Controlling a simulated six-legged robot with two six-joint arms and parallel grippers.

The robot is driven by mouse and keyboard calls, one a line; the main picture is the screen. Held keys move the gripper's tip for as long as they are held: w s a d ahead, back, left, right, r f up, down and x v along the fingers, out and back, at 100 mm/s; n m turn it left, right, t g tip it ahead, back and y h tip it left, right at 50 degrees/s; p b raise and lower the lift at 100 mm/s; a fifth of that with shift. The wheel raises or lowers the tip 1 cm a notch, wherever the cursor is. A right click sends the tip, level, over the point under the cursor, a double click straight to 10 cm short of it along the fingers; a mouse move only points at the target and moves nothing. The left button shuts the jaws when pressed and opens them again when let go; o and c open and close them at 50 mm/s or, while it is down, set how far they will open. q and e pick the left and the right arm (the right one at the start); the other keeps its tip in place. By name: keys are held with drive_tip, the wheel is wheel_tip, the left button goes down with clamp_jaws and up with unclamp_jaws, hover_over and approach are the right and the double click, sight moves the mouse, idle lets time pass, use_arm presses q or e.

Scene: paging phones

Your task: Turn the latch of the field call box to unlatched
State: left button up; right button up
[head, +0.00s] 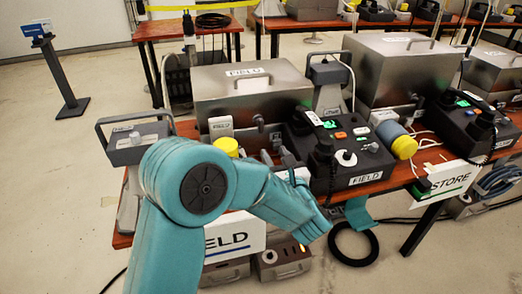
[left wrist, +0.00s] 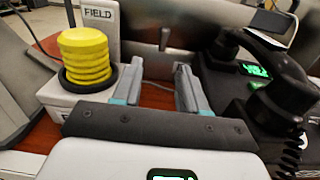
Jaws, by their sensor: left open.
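The field call box (head: 225,100) is a steel box with a lid handle and a FIELD label, at the left of the table. A small dark latch (head: 258,121) sits on its front. In the left wrist view the box front (left wrist: 185,60) lies beyond the fingers, and a dark upright piece (left wrist: 164,38), seemingly the latch, shows on it. I cannot tell the latch's setting. My left gripper (head: 276,158) is in front of the box, below the latch. Its fingers (left wrist: 159,84) are spread apart with nothing between them, and they look clear of the latch. My right gripper is not in view.
A yellow ribbed cap (left wrist: 87,55) on a pale base stands left of the fingers. A black FIELD phone console (head: 345,155) with a handset stands close on the right. A grey stand (head: 138,148) is at the table's left end. A STORE set is further right.

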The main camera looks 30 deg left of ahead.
sight(262, 126)
use_arm(q)
drive_tip(key=x, duration=1.6)
drive_tip(key=shift+w+d+f+p, duration=0.1)
drive_tip(key=shift+w+d+p, duration=0.15)
drive_tip(key=shift+d+p, duration=0.05)
clamp_jaws()
